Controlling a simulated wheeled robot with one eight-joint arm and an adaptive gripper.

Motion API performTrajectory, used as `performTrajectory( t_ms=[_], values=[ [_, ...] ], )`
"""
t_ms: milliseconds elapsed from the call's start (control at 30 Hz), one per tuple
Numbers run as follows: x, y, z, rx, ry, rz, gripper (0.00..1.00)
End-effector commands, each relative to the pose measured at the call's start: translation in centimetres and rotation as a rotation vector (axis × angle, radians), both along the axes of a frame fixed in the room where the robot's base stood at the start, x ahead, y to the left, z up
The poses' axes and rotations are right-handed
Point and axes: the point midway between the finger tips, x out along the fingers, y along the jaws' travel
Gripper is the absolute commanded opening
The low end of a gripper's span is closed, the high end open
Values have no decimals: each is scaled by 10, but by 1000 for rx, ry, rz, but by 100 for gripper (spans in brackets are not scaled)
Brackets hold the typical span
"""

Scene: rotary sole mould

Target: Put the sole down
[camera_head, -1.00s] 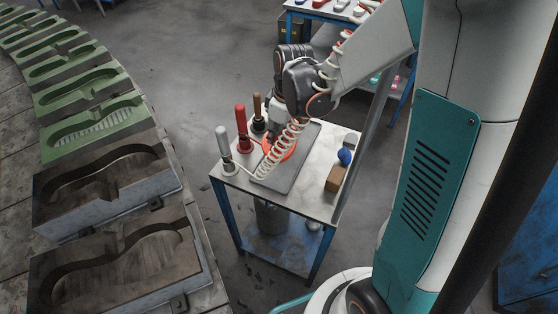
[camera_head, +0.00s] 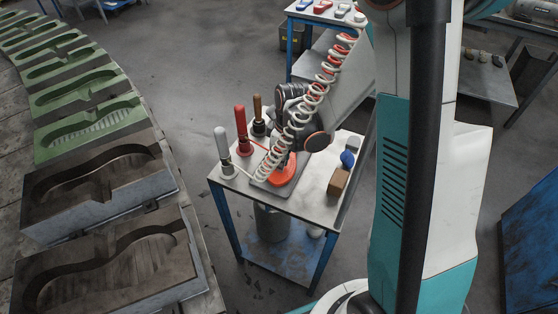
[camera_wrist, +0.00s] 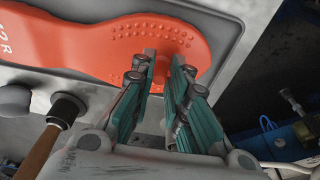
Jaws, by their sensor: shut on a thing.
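The orange sole (camera_head: 283,172) is over the grey tray (camera_head: 290,190) on the small blue-legged table. It also shows large in the wrist view (camera_wrist: 95,48), lying flat along the tray (camera_wrist: 238,42), with raised dots near one end. In the head view my wrist and the coiled hose hide the fingers and part of the sole.
Grey-handled (camera_head: 223,145), red-handled (camera_head: 241,125) and brown-handled (camera_head: 258,110) tools stand along the table's left edge. A cardboard box (camera_head: 338,182) and a blue object (camera_head: 347,158) sit at the right. Dark moulds (camera_head: 100,185) and green moulds (camera_head: 85,95) line the left.

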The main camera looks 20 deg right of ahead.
Motion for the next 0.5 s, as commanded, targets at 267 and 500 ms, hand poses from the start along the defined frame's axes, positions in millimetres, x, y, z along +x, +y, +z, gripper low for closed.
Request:
performTrajectory(
  t_ms=[267,500],
  values=[
    [0,0,-1,0,0,0,35],
    [0,0,-1,0,0,0,35]
  ],
)
